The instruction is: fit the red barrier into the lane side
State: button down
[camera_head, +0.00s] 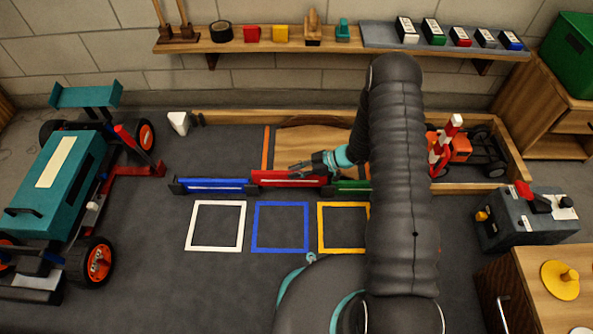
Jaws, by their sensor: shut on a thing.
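The red barrier (278,178) lies in a row between a blue barrier (213,186) on its left and a green barrier (350,186) on its right. The row runs along the near side of the lane. My gripper (318,168) is shut on the red barrier near its right end. The red barrier looks roughly in line with its neighbours. I cannot tell whether it is fully seated. My arm covers part of the lane and the right part of the row.
White (215,226), blue (280,228) and yellow (330,227) floor squares lie empty in front of the row. A teal racecar (58,190) stands at left. An orange truck (460,147) and striped post (442,150) are right of my arm. A grey toolbox (525,218) stands at right.

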jog(key=shift+f+b, duration=0.7)
jog(key=shift+f, duration=0.4)
jog(key=c, duration=1)
grip_release()
jog(key=v, duration=1.2)
jog(key=shift+r, duration=0.1)
